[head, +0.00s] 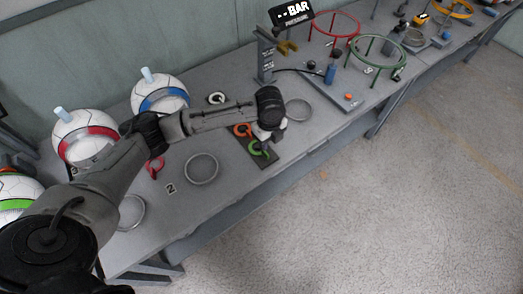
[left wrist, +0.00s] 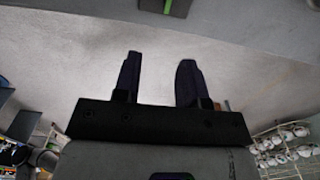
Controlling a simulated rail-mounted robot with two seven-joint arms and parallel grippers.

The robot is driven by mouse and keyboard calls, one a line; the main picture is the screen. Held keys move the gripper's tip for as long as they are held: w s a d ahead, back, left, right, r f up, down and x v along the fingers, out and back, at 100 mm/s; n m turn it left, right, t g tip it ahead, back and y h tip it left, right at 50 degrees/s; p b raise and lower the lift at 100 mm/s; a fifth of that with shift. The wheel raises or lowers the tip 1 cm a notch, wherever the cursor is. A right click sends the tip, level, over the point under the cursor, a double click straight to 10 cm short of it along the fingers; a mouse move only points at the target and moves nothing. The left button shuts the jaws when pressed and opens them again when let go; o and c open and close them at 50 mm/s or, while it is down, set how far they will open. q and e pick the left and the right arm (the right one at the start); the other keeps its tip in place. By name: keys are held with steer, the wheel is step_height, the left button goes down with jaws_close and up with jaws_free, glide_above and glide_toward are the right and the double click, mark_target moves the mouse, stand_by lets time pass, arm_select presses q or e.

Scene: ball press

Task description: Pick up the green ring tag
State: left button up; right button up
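The green ring tag (head: 259,149) lies on a dark mat (head: 264,160) on the grey table, beside an orange ring tag (head: 242,131). My left gripper (head: 266,135) is just above and beside the green tag in the head view, with its fingers mostly hidden by the wrist. In the left wrist view my left gripper (left wrist: 160,62) has its two fingers apart with nothing between them. A bit of green (left wrist: 167,4) shows at the top edge there, beyond the fingertips. My right gripper is in neither view.
A red ring tag (head: 155,167) and a white ring (head: 217,98) lie on the table (head: 222,200). Round metal trays (head: 201,168) stand nearby. Balls with red (head: 86,136) and blue bands (head: 160,95) stand along the wall. A red hoop stand (head: 335,25) and green hoop stand (head: 378,60) are farther right.

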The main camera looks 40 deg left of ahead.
mark_target(267, 154)
arm_select(q)
steer(key=f, duration=0.2)
steer(key=f+b, duration=0.1)
steer(key=f, duration=0.2)
steer(key=a+f+b, duration=0.1)
steer(key=f, duration=0.1)
steer(key=shift+w+f, duration=0.35)
steer(key=shift+f, duration=0.05)
steer(key=f+b, duration=0.1)
steer(key=f, duration=0.1)
steer(key=f+b, duration=0.1)
steer(key=f, duration=0.1)
steer(key=shift+w+a+f, duration=0.1)
steer(key=shift+w+f, duration=0.05)
steer(key=shift+w, duration=0.05)
steer(key=shift+f+b, duration=0.3)
steer(key=shift+f, duration=0.1)
jaws_close()
